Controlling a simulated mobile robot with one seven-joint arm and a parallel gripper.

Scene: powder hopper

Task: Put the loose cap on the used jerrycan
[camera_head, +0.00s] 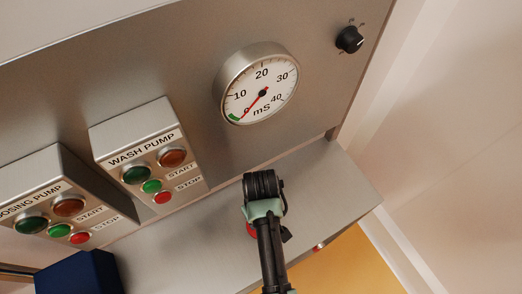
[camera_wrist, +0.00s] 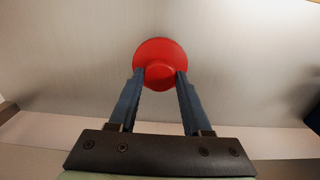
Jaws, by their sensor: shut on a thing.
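My gripper (camera_wrist: 160,74) is shut on a round red cap (camera_wrist: 160,52) in the wrist view. The cap is a flat disc with a smaller raised round part, and a blue-grey finger is on each side of it. In the head view my wrist hides the fingers, and only a small red edge of the cap (camera_head: 251,230) shows beside it, in front of the steel ledge. A dark blue box-like body (camera_head: 78,273) is cut off at the lower left of the head view; I cannot tell whether it is a jerrycan. No jerrycan is clearly in view.
A steel panel (camera_head: 190,65) carries a round gauge (camera_head: 260,88), a black knob (camera_head: 350,39), a wash pump box (camera_head: 140,140) and a dosing pump box (camera_head: 50,190). A steel ledge (camera_head: 190,255) projects below. A yellow-orange surface (camera_head: 350,270) lies at the lower right.

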